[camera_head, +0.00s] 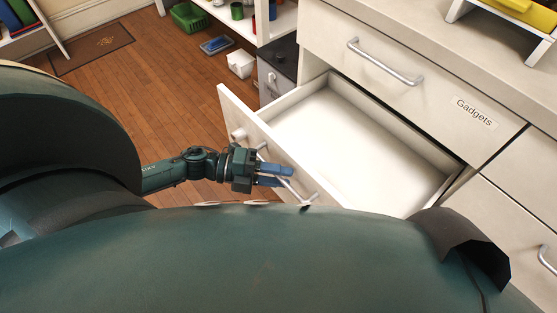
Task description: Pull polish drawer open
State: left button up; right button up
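A white drawer (345,140) stands pulled well out of the cabinet, below the drawer labelled "Gadgets". Its inside is bare and its front panel (236,112) faces away from the cabinet. Any label on that front is hidden from this angle, so I cannot read whether it is the polish drawer. My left gripper (281,177) is at the outer side of this front, with its blue fingers closed about the silver drawer handle (295,190). The fingers partly cover the handle. My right gripper is not in view.
The "Gadgets" drawer (420,75) above is shut, and another drawer with a handle (546,258) is at the right edge. The wooden floor (120,80) at left is mostly clear, with a brown mat (92,48).

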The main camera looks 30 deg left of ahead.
pick_arm(q)
jog(key=v, duration=1.3)
jog(key=shift+p, duration=0.3)
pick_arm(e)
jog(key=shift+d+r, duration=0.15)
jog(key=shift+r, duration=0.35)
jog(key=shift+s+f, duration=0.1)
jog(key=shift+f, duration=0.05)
